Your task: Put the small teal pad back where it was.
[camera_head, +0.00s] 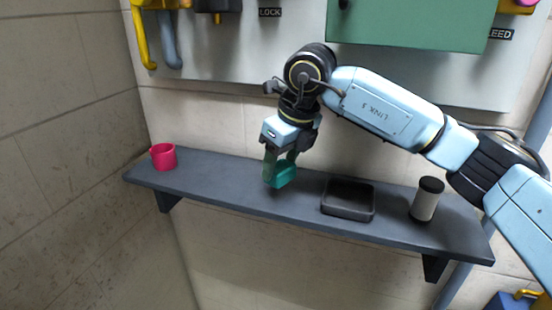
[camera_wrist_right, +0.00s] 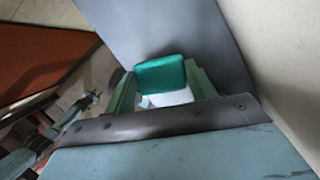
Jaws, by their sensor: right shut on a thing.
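The small teal pad (camera_head: 283,174) is between the fingers of my right gripper (camera_head: 281,162) in the head view, over the middle-left part of the grey shelf (camera_head: 235,192). The right gripper points down and is shut on the pad. In the right wrist view the teal pad (camera_wrist_right: 160,75) sits between the two greenish fingers of the right gripper (camera_wrist_right: 162,88), with the shelf surface behind it. Whether the pad touches the shelf cannot be told. My left gripper is not in view.
A pink cup (camera_head: 163,157) stands at the shelf's left end. A dark square tray (camera_head: 348,199) lies right of the gripper, and a black-topped whitish cylinder (camera_head: 426,199) stands farther right. A green panel (camera_head: 410,25) hangs above. Shelf between cup and gripper is clear.

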